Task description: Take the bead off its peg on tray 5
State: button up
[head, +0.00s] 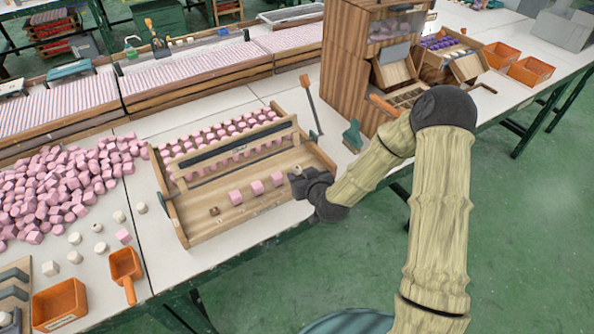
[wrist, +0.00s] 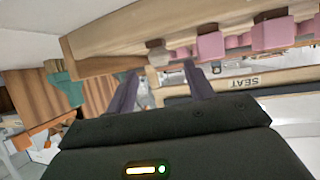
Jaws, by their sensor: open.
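A wooden tray-like fixture (head: 215,228) stands on the white table in the head view, with rows of pink cubes behind a raised bar. A small pale piece (head: 296,170), possibly the bead, shows at the right end of that row, right by my gripper (head: 294,184). In the wrist view a brownish faceted piece (wrist: 158,54) lies beyond my open gripper (wrist: 160,82), with pink cubes to its right. Nothing shows between the fingers as held. The peg and any tray number cannot be made out.
Loose pink cubes (head: 60,185) are heaped at the left, near an orange scoop (head: 125,268) and orange bin (head: 60,304). A wooden cabinet (head: 345,60) and teal brush (head: 353,135) stand behind my arm. A "SEAT" label (wrist: 240,82) shows in the wrist view.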

aim_at(298, 170)
jog(key=x, duration=0.4)
jog(key=shift+f+b, duration=0.1)
jog(key=shift+b, duration=0.2)
jog(key=c, duration=1)
